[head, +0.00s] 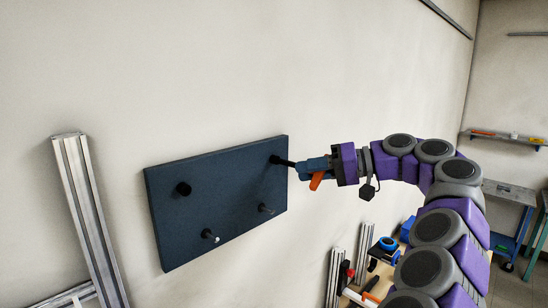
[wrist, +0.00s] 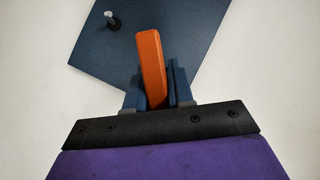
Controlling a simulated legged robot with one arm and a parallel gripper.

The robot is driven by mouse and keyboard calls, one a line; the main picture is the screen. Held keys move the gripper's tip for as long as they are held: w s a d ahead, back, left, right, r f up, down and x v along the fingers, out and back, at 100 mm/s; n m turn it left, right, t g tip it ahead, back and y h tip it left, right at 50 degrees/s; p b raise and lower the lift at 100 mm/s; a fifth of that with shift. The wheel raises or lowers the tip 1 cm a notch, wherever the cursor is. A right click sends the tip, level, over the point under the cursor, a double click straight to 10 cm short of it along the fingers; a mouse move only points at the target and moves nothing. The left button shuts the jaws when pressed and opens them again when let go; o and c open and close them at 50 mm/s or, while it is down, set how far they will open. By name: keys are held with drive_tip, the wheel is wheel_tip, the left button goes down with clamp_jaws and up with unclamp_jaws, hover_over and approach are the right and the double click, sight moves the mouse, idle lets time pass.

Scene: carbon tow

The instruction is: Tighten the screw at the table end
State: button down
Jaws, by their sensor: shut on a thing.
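My gripper (head: 303,167) is at the upper right corner of a dark blue board (head: 232,205) on the wall. It is shut on an orange handle-like piece (head: 317,181), which hangs slightly below the blue fingers. In the wrist view the orange piece (wrist: 151,65) stands between the two fingers, with the board (wrist: 205,30) behind it. A black rod (head: 283,161) spans from the board's corner to my fingertips; I cannot tell whether it belongs to the board or the held piece. I cannot identify a table-end screw.
A tall aluminium profile (head: 90,220) leans on the wall at left. Below my arm at lower right is a wooden bench top (head: 352,300) crowded with tools and a blue roll (head: 388,243). A cart (head: 508,193) and shelf (head: 500,137) stand farther right.

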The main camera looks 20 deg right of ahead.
drive_tip(key=shift+d+n+p, duration=0.25)
drive_tip(key=shift+n+p, duration=0.05)
drive_tip(key=shift+p, duration=0.8)
drive_tip(key=shift+d+f+n+g+y+p, duration=0.2)
drive_tip(key=shift+n+g+y+p, duration=0.2)
drive_tip(key=shift+p, duration=1.2)
drive_tip(key=shift+d+n+p, duration=0.25)
drive_tip(key=shift+n+p, duration=0.05)
drive_tip(key=shift+p, duration=1.1)
drive_tip(key=shift+s+a+r+m+t+b, duration=0.15)
drive_tip(key=shift+s+a+m+t+b, duration=0.3)
drive_tip(key=shift+m+b, duration=0.8)
drive_tip(key=shift+s+a+r+m+t+h+b, duration=0.1)
drive_tip(key=shift+a+m+t+h+b, duration=0.45)
drive_tip(key=shift+b, duration=0.5)
drive_tip(key=shift+s+a+r+m+t+h+b, duration=0.25)
drive_tip(key=shift+a+m+t+h+b, duration=0.15)
drive_tip(key=shift+m+h, duration=0.3)
drive_tip(key=shift+w+a, duration=0.2)
drive_tip(key=shift+w, duration=0.4)
drive_tip(key=shift+p, duration=0.3)
